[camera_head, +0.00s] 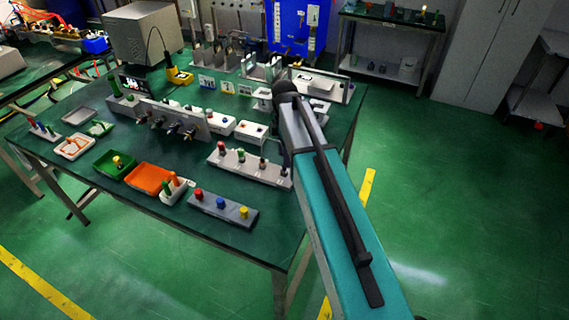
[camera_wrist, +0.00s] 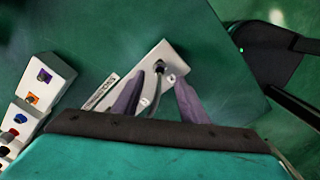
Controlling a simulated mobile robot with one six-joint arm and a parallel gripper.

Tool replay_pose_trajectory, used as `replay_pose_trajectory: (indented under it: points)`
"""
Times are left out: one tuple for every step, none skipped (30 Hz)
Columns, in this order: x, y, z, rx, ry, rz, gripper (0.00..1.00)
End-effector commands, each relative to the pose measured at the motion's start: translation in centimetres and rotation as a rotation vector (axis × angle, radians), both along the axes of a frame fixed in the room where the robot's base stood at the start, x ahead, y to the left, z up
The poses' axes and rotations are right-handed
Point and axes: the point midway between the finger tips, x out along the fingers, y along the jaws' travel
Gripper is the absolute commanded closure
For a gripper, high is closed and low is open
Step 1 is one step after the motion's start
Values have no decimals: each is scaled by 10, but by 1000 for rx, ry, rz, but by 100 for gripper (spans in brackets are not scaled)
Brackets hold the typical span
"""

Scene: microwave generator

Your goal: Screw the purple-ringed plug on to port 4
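My gripper (camera_wrist: 160,86) is open, its two dark fingers spread apart in the wrist view. Between and beyond them lies a pale plate (camera_wrist: 176,54) with small labels, too blurred to read surely. A dark round fitting (camera_wrist: 159,67) sits on it, with a thin grey curved piece below, perhaps a cable. A white box (camera_wrist: 58,72) at the left carries a purple-marked fitting (camera_wrist: 44,75) and an orange one (camera_wrist: 32,99). I cannot tell whether the purple one is the plug. Port 4 cannot be surely identified. In the head view my arm hides the gripper.
On the green table, a pale strip (camera_head: 237,169) with several coloured-topped pieces lies near my arm. A grey block (camera_head: 207,210) with red, blue and yellow knobs stands at the front edge. Green (camera_head: 104,164) and orange (camera_head: 140,179) trays lie left.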

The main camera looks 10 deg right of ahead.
Motion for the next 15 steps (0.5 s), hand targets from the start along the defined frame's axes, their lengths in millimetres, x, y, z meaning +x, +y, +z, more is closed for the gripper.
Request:
replay_pose_trajectory:
  points:
    - [0, 0, -5, 0, 2, 0, 61]
    - [0, 0, -8, 0, 2, 0, 61]
    - [0, 0, -12, 0, 2, 0, 61]
    - [0, 0, -15, 0, 2, 0, 61]
    - [0, 0, -18, 0, 2, 0, 61]
    - [-1, 0, -22, 0, 2, 0, 61]
    - [-1, 0, -24, 0, 2, 0, 61]
    - [0, 0, -27, 0, 2, 0, 61]
    - [0, 0, -31, 0, 1, 0, 61]
    - [0, 0, -34, 0, 2, 0, 61]
    - [0, 0, -36, 0, 2, 0, 61]
    - [0, 0, -39, 0, 2, 0, 61]
    - [0, 0, -41, 0, 2, 0, 61]
    - [0, 0, -43, 0, 1, 0, 61]
    - [0, 0, -45, 0, 1, 0, 61]
